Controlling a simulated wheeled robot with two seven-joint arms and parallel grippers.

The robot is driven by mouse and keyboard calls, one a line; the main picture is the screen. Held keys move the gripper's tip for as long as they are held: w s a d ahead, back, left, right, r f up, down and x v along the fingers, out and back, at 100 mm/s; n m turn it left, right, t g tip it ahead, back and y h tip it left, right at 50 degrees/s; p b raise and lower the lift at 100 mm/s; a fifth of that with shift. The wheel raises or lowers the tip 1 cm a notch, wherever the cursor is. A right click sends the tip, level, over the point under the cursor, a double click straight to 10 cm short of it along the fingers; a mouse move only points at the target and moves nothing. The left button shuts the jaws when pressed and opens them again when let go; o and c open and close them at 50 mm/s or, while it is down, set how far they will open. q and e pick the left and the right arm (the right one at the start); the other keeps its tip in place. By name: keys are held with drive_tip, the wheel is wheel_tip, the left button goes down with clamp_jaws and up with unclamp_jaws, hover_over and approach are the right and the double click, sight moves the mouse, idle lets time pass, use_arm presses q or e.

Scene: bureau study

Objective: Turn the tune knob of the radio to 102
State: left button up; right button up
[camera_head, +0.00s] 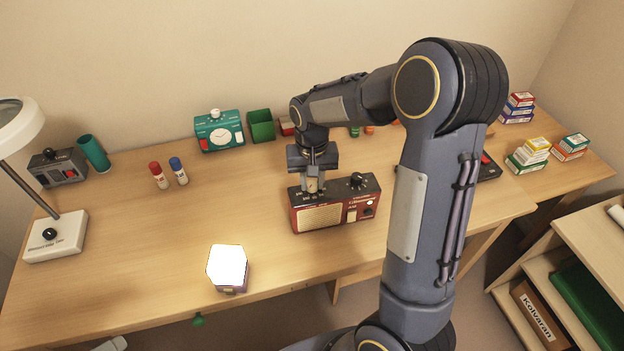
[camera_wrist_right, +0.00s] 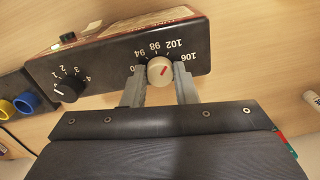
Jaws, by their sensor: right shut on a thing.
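The red and black radio (camera_head: 312,218) stands on the desk with its cream speaker grille facing front. My right gripper (camera_head: 312,187) reaches down from above onto its top left part. In the right wrist view, the radio's top panel (camera_wrist_right: 115,62) appears upside down. The cream tune knob (camera_wrist_right: 159,71) sits between the fingertips of my right gripper (camera_wrist_right: 160,80), which is shut on it. The red pointer mark slants to the upper right, towards the 102 and 106 side of the scale; the exact reading is unclear. My left gripper is not in view.
A second, black knob (camera_wrist_right: 69,88) with a numbered scale is on the same panel. A white-topped box (camera_head: 228,268) stands front left on the desk. A teal clock timer (camera_head: 220,133) and green cup (camera_head: 261,126) stand behind. Desk left of the radio is mostly clear.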

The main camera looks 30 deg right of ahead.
sight(312, 184)
drive_tip(key=o, duration=1)
drive_tip(key=shift+r, duration=0.1)
wheel_tip(312, 184, up, 8)
drive_tip(key=shift+f, duration=0.15)
